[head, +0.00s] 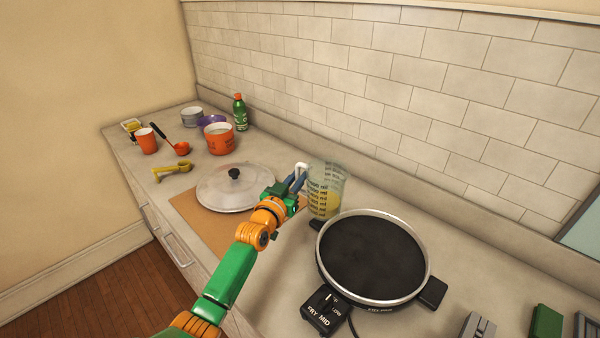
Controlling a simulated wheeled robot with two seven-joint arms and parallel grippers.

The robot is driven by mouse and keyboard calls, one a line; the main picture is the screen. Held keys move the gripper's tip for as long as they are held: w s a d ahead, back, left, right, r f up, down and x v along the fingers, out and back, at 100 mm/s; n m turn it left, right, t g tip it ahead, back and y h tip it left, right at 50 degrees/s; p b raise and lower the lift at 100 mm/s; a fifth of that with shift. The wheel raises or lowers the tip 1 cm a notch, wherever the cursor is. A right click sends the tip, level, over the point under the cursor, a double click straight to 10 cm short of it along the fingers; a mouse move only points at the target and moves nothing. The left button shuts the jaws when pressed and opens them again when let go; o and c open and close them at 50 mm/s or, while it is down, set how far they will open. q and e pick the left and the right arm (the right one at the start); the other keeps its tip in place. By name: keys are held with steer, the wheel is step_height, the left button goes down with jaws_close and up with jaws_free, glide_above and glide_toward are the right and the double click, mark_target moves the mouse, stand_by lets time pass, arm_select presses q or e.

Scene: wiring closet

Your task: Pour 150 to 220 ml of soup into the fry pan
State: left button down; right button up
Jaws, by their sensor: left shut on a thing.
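My left gripper (298,182) is shut on the white handle of a clear measuring jug (326,188) with dark ml markings. Yellow soup (322,207) fills the lower part of the jug. The jug looks upright, just behind and left of the fry pan; I cannot tell whether it touches the counter. The fry pan (372,257) is a round black electric pan with a pale rim and dark side handles. Its inside looks dark, with no yellow liquid visible. My right gripper is not in view.
A pan lid (235,187) lies on a brown board (192,222) left of the jug. A control box (326,311) with a cord sits before the pan. Orange containers (219,138), a ladle (182,148) and a green bottle (240,112) stand farther back. A tiled wall (450,90) runs behind.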

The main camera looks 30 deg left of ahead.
arm_select(q)
steer(key=shift+r, duration=0.15)
steer(key=a+r+b, duration=0.2)
steer(key=a+r, duration=0.2)
steer(key=a, duration=0.2)
steer(key=shift+f, duration=0.15)
